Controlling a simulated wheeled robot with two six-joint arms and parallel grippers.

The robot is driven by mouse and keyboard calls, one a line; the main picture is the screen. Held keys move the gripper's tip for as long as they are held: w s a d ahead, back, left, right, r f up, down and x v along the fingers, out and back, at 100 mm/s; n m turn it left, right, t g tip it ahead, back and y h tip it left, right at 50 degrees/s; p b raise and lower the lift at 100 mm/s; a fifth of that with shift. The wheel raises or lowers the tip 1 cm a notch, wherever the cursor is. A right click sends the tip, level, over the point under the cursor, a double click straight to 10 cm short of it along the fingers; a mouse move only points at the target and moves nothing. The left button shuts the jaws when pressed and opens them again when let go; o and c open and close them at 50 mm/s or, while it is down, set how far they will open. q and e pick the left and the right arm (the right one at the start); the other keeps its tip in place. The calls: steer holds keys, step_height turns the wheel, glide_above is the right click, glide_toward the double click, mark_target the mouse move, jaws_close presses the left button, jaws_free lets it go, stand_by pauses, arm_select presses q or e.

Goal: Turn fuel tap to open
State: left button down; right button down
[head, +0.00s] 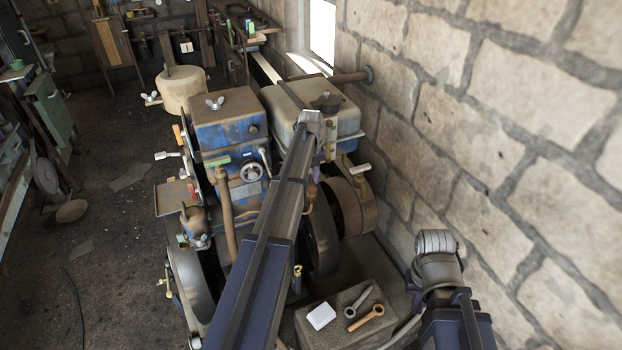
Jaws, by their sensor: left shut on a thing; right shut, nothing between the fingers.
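The end of my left arm, with its gripper (313,120), reaches up over the engine to the front of the grey fuel tank (345,108). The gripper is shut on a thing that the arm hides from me. Below the tank, a brass fitting with a pale lever (360,169) shows right of the arm, apart from it. I cannot tell for sure whether it is the fuel tap. Another small brass fitting (309,200) is partly behind the arm. My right gripper (437,242) is low at the right, shut and empty, away from the engine; its fingertips are hard to make out.
A stone block (349,332) at the front carries a white block and two small tools. The brick wall (520,140) is close on the right. Open floor lies left.

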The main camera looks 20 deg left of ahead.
mark_target(311, 182)
arm_select(q)
steer(key=shift+n, duration=0.7)
steer(key=c, duration=0.7)
jaws_free()
steer(key=shift+r, duration=0.1)
step_height(311, 182, up, 8)
steer(key=p, duration=0.8)
steer(key=shift+f, duration=0.25)
